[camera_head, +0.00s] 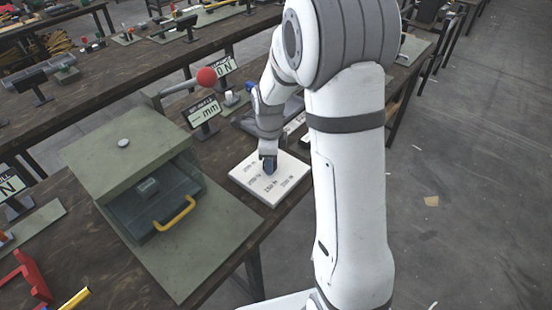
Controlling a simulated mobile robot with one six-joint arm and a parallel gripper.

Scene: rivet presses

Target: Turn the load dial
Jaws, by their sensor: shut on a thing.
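The load dial is a dark blue knob (269,166) on a white square plate (292,184) with printed load labels around it. The plate lies near the table's front edge, just right of the green press box. My gripper (268,154) reaches down from above and is shut on the knob. The gripper covers the top of the knob, so any pointer mark on it is hidden. The labels are too small to read surely.
A green box (125,150) with a dark drawer and yellow handle (175,213) stands left of the plate. A lever with a red ball (206,77) and an "mm" display (203,112) stand behind. A red bracket (30,275) lies at lower left. Open floor lies right.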

